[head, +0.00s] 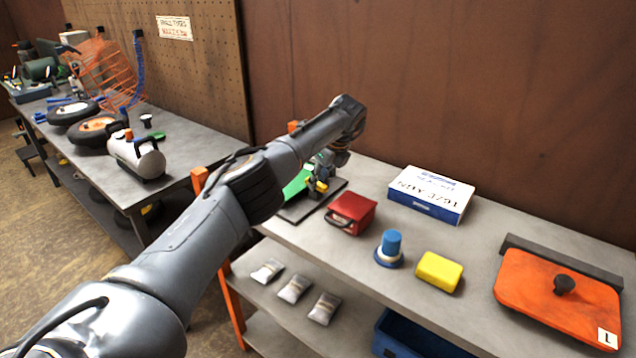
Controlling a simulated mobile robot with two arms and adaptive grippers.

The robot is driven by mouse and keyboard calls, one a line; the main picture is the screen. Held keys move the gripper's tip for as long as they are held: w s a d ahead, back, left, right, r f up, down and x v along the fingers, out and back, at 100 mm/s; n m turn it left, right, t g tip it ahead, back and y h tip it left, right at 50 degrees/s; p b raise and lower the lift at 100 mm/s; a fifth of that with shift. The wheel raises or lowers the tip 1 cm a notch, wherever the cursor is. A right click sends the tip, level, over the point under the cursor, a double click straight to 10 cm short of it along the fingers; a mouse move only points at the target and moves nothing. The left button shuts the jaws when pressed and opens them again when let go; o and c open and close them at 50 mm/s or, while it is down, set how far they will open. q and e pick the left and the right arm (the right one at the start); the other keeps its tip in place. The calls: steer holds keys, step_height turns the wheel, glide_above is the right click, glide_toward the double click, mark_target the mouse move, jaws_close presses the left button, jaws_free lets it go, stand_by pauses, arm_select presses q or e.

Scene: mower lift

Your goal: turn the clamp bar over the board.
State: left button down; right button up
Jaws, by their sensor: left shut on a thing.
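The green board (298,185) lies on a dark base plate (312,205) on the grey bench. My left arm crosses in front and hides much of the board. My left gripper (321,182) points down at the board's right side. It is shut on what seems to be the clamp bar, a small piece with yellow parts that is mostly hidden by the fingers. How far the bar reaches over the board cannot be seen. My right gripper is not in view.
Right of the base plate stand a red box (351,212), a blue-and-white carton (430,194), a blue-capped item (390,248), a yellow block (438,271) and an orange lidded piece (540,292). Small packets (295,288) lie on the lower shelf. A second bench with wheels (97,128) stands left.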

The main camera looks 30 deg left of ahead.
arm_select(q)
steer(key=shift+n, duration=0.6)
steer(key=c, duration=1.2)
jaws_free()
steer(key=v, duration=1.2)
steer(key=shift+w, duration=0.3)
steer(key=shift+a, duration=0.1)
